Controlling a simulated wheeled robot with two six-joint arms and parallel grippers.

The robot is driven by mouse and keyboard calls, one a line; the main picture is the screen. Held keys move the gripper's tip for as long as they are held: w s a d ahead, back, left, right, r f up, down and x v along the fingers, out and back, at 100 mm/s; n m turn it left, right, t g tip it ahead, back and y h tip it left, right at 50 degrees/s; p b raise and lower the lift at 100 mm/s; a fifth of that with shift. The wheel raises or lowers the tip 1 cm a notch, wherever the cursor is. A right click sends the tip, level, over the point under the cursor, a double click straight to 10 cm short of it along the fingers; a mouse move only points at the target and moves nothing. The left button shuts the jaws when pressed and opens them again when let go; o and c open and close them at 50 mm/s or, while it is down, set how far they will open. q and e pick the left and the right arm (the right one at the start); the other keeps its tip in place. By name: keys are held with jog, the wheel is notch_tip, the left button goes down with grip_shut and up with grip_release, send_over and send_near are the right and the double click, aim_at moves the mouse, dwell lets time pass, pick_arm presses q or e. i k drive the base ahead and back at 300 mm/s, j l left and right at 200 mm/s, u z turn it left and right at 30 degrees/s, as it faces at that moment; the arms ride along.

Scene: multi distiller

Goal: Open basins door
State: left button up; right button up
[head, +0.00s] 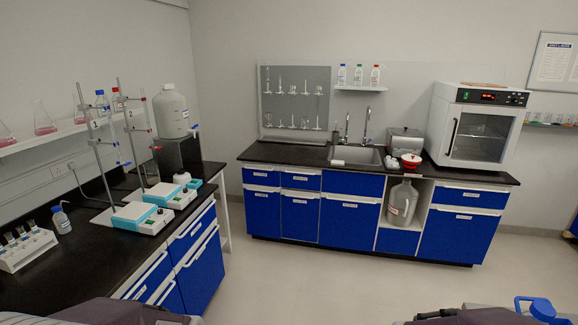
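The basin (364,157) is set into the black counter against the back wall, in the head view. Below it is a blue cabinet with a wide upper front (352,184) and a wide door (348,224) with a pale handle strip along its top. The door looks closed. Parts of my arms show at the bottom edge, but neither gripper shows.
Open floor (300,280) lies before the back cabinets. A black bench (80,260) with stands and stirrers borders the left. A white oven (476,125) stands right of the basin, and a large jug (402,203) sits in an open niche below. A blue object (536,308) is bottom right.

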aim_at(262, 204)
jog(key=i+u, duration=0.1)
jog(key=i, duration=0.45)
jog(key=i+l+u, duration=0.1)
jog(key=i, duration=0.4)
jog(key=i+l+u, duration=0.1)
jog(key=i, duration=0.45)
jog(key=i+l+u, duration=0.15)
jog(key=i, duration=0.35)
jog(key=i+l+u, duration=0.3)
jog(key=i+u, duration=0.2)
jog(key=i+l+u, duration=0.75)
jog(key=l+u, duration=0.2)
jog(key=i+l, duration=0.3)
jog(key=l, duration=0.2)
